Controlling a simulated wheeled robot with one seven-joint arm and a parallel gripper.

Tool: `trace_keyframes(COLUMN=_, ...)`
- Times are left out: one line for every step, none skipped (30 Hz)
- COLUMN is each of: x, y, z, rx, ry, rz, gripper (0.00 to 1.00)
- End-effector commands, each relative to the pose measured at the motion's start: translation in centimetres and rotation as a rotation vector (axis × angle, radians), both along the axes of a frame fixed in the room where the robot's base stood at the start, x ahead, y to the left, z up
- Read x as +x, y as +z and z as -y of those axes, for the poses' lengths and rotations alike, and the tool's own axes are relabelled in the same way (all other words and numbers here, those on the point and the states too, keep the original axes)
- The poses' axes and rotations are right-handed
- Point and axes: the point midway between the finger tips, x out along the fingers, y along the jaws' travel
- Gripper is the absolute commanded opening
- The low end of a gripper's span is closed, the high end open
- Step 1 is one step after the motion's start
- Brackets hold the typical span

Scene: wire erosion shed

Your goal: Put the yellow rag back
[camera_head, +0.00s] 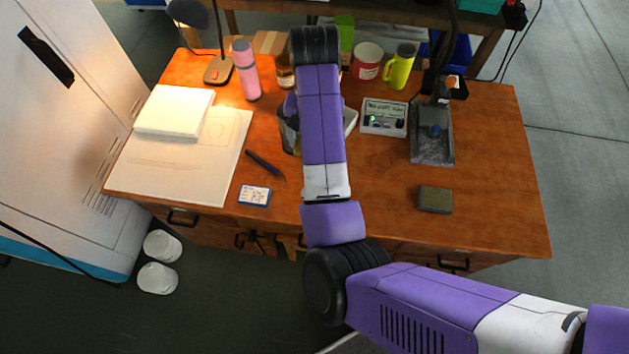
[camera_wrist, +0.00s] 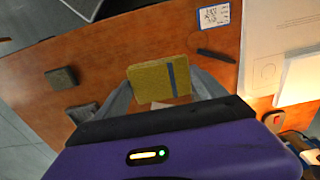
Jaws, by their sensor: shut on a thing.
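The yellow rag (camera_wrist: 152,82) is a flat, folded square with a dark blue stripe near one side. In the wrist view it sits between the two grey fingers of my gripper (camera_wrist: 162,86), which is shut on it. The rag appears held above the wooden desk (camera_wrist: 110,42); the height is hard to tell. In the head view my own arm hides the rag and most of the gripper, over the middle of the desk.
On the desk are a dark block (camera_head: 435,200), a small-screen device (camera_head: 384,117), a grey-based stand (camera_head: 432,148), a pen (camera_head: 263,163), a card (camera_head: 254,195) and paper sheets (camera_head: 185,160). A pink bottle (camera_head: 245,70), red-and-white tin (camera_head: 366,62) and yellow mug (camera_head: 400,67) stand behind.

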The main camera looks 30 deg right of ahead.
Motion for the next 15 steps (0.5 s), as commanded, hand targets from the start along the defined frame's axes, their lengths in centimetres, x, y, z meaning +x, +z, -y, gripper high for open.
trace_keyframes(x=0.0, y=-0.3, z=0.4, rx=-0.004, ry=-0.003, rz=0.001, gripper=0.43)
trace_keyframes(x=0.1, y=-0.5, z=0.4, rx=-0.007, ry=-0.002, rz=0.001, gripper=0.43)
trace_keyframes(x=0.1, y=-0.8, z=0.5, rx=-0.007, ry=-0.003, rz=0.003, gripper=0.43)
trace_keyframes(x=0.1, y=-1.0, z=0.5, rx=-0.007, ry=-0.001, rz=0.003, gripper=0.43)
trace_keyframes(x=0.1, y=-1.3, z=0.5, rx=-0.008, ry=-0.002, rz=0.002, gripper=0.43)
trace_keyframes(x=0.0, y=-1.6, z=0.5, rx=-0.006, ry=-0.001, rz=0.000, gripper=0.43)
trace_keyframes(x=-0.1, y=-1.9, z=0.4, rx=-0.005, ry=-0.001, rz=-0.001, gripper=0.43)
trace_keyframes(x=-0.2, y=-2.3, z=0.4, rx=-0.004, ry=0.000, rz=-0.004, gripper=0.43)
trace_keyframes(x=-0.3, y=-2.7, z=0.2, rx=-0.001, ry=0.000, rz=-0.008, gripper=0.43)
trace_keyframes(x=-0.5, y=-3.0, z=0.1, rx=0.001, ry=0.001, rz=-0.013, gripper=0.43)
trace_keyframes(x=-0.3, y=-3.4, z=0.2, rx=0.000, ry=-0.002, rz=-0.007, gripper=0.43)
trace_keyframes(x=-0.1, y=-3.6, z=0.2, rx=0.000, ry=-0.001, rz=-0.004, gripper=0.43)
trace_keyframes(x=-0.1, y=-3.8, z=0.3, rx=0.000, ry=-0.002, rz=-0.003, gripper=0.43)
trace_keyframes(x=-0.1, y=-4.0, z=0.3, rx=-0.001, ry=-0.002, rz=-0.002, gripper=0.43)
trace_keyframes(x=-0.1, y=-4.3, z=0.2, rx=0.000, ry=0.000, rz=-0.001, gripper=0.43)
